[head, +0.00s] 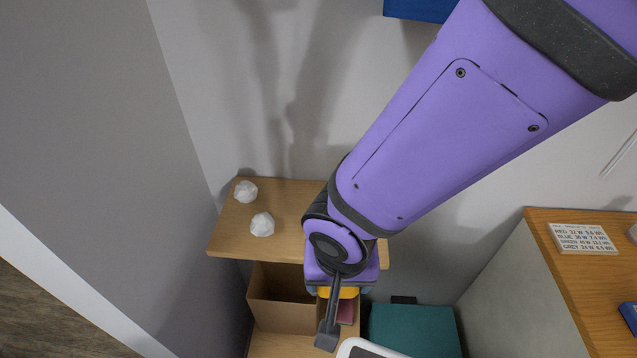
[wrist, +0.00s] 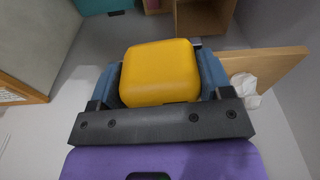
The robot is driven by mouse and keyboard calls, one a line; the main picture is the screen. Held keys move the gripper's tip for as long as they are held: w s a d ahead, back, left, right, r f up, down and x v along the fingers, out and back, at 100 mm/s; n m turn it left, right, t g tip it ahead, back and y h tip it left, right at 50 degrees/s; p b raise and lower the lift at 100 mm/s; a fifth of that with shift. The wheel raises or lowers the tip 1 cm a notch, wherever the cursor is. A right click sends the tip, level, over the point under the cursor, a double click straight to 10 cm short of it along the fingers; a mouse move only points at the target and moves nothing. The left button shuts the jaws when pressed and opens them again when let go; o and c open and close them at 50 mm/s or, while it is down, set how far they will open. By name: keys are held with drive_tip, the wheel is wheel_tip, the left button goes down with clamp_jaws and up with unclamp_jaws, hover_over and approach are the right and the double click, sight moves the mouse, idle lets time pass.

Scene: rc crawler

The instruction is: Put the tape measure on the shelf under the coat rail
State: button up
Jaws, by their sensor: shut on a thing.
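The tape measure is a rounded yellow block (wrist: 160,72) that fills the space between the blue fingers of my gripper (wrist: 161,68) in the wrist view. My gripper is shut on it. In the head view only a yellow sliver of the tape measure (head: 345,292) shows below my wrist. A wooden shelf (head: 285,199) is fixed at the wall, and my wrist hides its right part. In the wrist view the shelf (wrist: 272,66) is beside the held tape measure, on the right. No coat rail can be made out.
Two crumpled white lumps (head: 262,224) (head: 246,191) lie on the shelf's left half. An open cardboard box (head: 283,300) and a teal box (head: 415,330) are lower down. A wooden-topped cabinet (head: 548,235) with a sign (head: 584,239) stands at the right. Bare shelf shows right of the lumps.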

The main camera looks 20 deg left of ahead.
drive_tip(key=shift+a+m, duration=0.25)
drive_tip(key=shift+m, duration=0.05)
hover_over(309, 232)
drive_tip(key=shift+s+f, duration=0.1)
drive_tip(key=shift+f, duration=0.7)
drive_tip(key=shift+s+f, duration=0.1)
drive_tip(key=shift+f, duration=1.55)
drive_tip(key=shift+f, duration=0.1)
drive_tip(key=o, duration=1.1)
wheel_tip(309, 232, up, 12)
drive_tip(key=s, duration=0.1)
drive_tip(key=shift+s+d, duration=0.2)
drive_tip(key=shift+d, duration=0.05)
